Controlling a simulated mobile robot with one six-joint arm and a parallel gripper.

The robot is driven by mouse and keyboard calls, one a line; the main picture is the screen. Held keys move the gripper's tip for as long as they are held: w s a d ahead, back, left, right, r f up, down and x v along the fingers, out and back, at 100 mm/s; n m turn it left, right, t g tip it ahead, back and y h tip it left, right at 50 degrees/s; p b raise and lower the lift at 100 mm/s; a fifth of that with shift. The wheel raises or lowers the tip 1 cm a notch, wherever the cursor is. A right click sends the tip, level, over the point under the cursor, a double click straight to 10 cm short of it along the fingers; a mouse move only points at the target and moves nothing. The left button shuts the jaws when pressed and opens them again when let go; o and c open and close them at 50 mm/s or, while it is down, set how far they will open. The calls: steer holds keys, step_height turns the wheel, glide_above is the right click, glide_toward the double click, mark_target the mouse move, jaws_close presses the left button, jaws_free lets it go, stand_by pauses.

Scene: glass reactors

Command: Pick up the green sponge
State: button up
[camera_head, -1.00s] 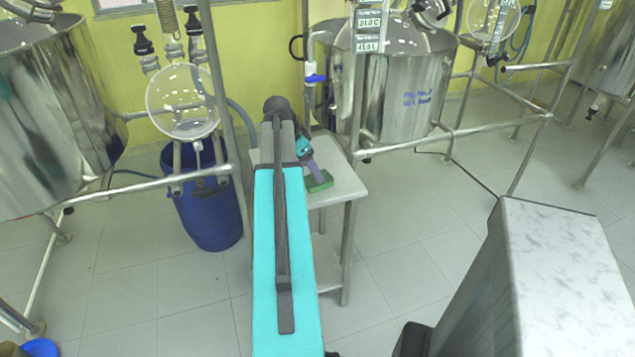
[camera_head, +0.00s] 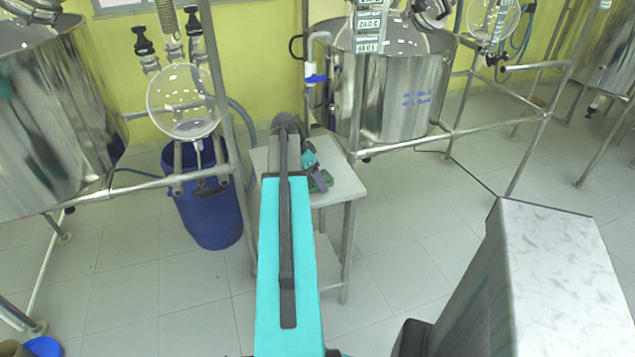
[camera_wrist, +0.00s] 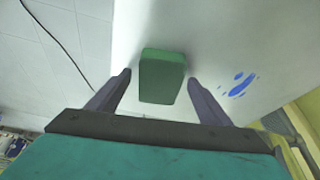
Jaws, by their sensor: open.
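The green sponge (camera_wrist: 162,77) is a small block lying on the white table top (camera_head: 345,184). In the wrist view it sits between and just beyond the tips of my two gripper fingers, apart from both. My gripper (camera_wrist: 158,80) is open and empty. In the head view my gripper (camera_head: 319,181) is over the table near its right edge, and it partly covers the sponge (camera_head: 327,177).
A steel reactor vessel (camera_head: 398,95) on a pipe frame stands behind the table to the right. A blue barrel (camera_head: 205,215) stands to the left under a glass flask (camera_head: 183,100). Blue marks (camera_wrist: 240,86) lie on the surface right of the sponge.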

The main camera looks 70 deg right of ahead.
steer(key=c, duration=1.1)
steer(key=shift+r, duration=0.1)
steer(key=shift+r+b, duration=0.45)
steer(key=shift+r, duration=0.85)
steer(key=w+a+b, duration=0.1)
steer(key=a, duration=0.4)
steer(key=w+a+r, duration=0.1)
steer(key=a, duration=0.4)
steer(key=w+a+r+b, duration=0.1)
steer(key=w+a, duration=0.1)
steer(key=a, duration=0.3)
steer(key=shift+a+r+b, duration=0.1)
steer(key=shift+a+b, duration=0.15)
steer(key=shift+b, duration=0.1)
